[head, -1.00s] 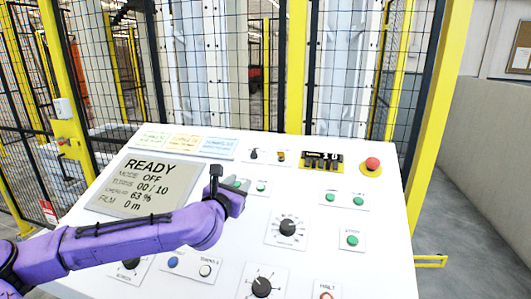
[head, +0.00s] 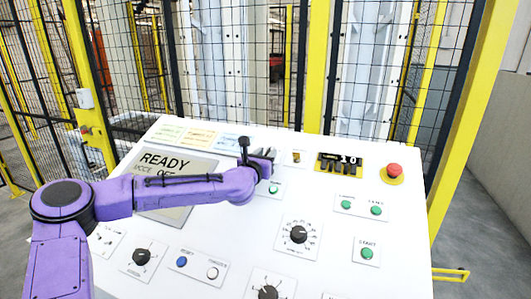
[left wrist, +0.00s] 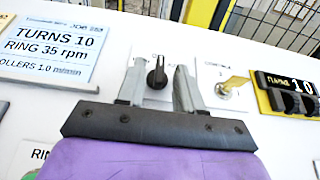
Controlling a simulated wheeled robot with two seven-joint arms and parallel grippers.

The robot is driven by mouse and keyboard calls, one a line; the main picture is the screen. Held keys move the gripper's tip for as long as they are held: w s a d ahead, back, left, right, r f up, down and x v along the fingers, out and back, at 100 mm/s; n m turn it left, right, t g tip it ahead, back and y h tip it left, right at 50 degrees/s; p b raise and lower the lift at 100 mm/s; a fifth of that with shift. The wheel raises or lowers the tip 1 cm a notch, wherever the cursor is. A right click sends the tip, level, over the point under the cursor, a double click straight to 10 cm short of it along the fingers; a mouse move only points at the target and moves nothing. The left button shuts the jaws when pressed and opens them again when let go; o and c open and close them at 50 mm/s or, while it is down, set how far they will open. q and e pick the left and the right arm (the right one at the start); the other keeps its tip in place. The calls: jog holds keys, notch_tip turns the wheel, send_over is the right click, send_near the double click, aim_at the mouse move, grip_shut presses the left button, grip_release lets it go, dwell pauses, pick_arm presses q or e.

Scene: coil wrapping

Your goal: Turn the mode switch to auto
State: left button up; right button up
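The mode switch, a small black knob (left wrist: 157,74) on a white plate, shows in the left wrist view with its pointer roughly upright. My left gripper (head: 262,155) is open at the upper middle of the panel. In the left wrist view its two grey fingers stand apart, one on each side of the knob. I cannot tell whether they touch it. In the head view the gripper hides the knob. The screen (head: 165,162) reads READY; my arm covers its lower lines. My right gripper is not in view.
A yellow key-type switch (left wrist: 233,86) sits just right of the knob, then a black counter (head: 338,163) and a red emergency button (head: 394,170). More knobs and buttons cover the lower panel (head: 215,240). A mesh fence stands behind.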

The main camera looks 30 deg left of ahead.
pick_arm(q)
jog(key=shift+s, duration=0.2)
jog(key=shift+c, duration=0.4)
grip_shut()
jog(key=shift+a+f+m+h+b, duration=0.1)
jog(key=shift+a+m+h+b, duration=0.15)
jog(key=shift+m+h+b, duration=0.75)
jog(key=m+h, duration=0.2)
jog(key=shift+a+h, duration=0.15)
jog(key=shift+h, duration=0.15)
jog(key=m+h, duration=0.3)
jog(key=shift+a+r+g, duration=0.2)
jog(key=shift+r+g, duration=0.1)
jog(key=shift+w+a+m+g+h+p, duration=0.1)
jog(key=shift+m+g+h+p, duration=0.4)
jog(key=shift+m+h, duration=0.5)
jog(key=shift+w+a+m+g+h+p, duration=0.1)
jog(key=shift+m+g+h+p, duration=0.35)
jog(key=shift+m+h, duration=0.55)
jog(key=shift+m+g, duration=0.25)
jog(key=shift+m, duration=0.05)
